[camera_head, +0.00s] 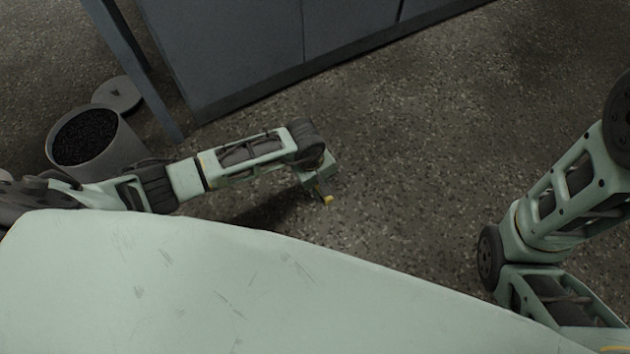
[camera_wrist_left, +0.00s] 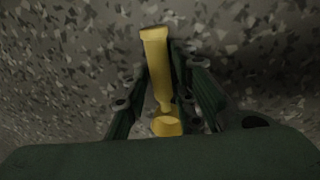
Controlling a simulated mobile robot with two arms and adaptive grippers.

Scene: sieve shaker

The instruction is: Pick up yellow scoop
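The yellow scoop (camera_wrist_left: 159,75) shows in the left wrist view, its long handle pointing up in the picture between the two fingers of my left gripper (camera_wrist_left: 160,95). The fingers stand close on both sides of the handle and seem to hold it. In the head view only a small yellow tip of the scoop (camera_head: 328,199) shows below my left gripper (camera_head: 319,188), above the speckled floor. Much of the scoop is hidden by the gripper there. My right arm comes in at the right of the head view, but its gripper is out of the picture.
A grey bucket (camera_head: 108,160) filled with dark granules stands on the floor at the left, near my left arm. A round grey lid (camera_head: 118,93) lies behind it. A grey cabinet (camera_head: 230,50) with a dark leg beside it is at the back. The middle floor is clear.

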